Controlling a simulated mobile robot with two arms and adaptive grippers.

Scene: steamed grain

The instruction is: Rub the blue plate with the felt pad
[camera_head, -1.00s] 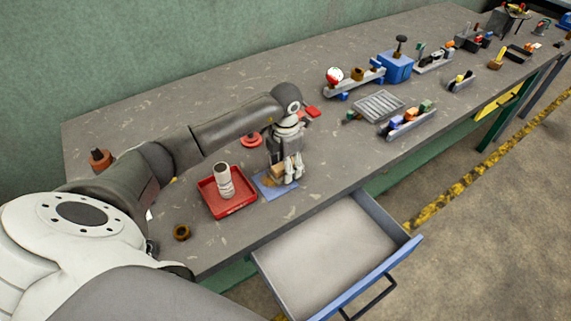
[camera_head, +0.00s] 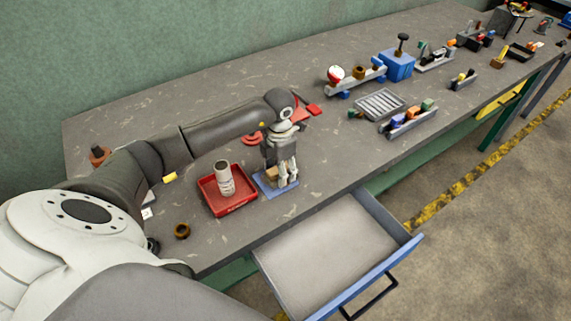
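The blue plate (camera_head: 263,188) lies flat on the grey table, just right of a red tray. My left gripper (camera_head: 283,182) points down over the plate, its fingers low and close to its surface. A tan block, which looks like the felt pad (camera_head: 271,174), is at the fingers, at or just above the plate. The fingers seem shut on it, though they hide part of it and the exact contact with the plate is hard to see. My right gripper is out of view.
The red tray (camera_head: 229,208) holds a white can (camera_head: 224,179). An open drawer (camera_head: 330,246) juts out in front of the table. A brown ring (camera_head: 182,231) lies near the front left. Racks of small parts and a blue box (camera_head: 397,66) stand farther right.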

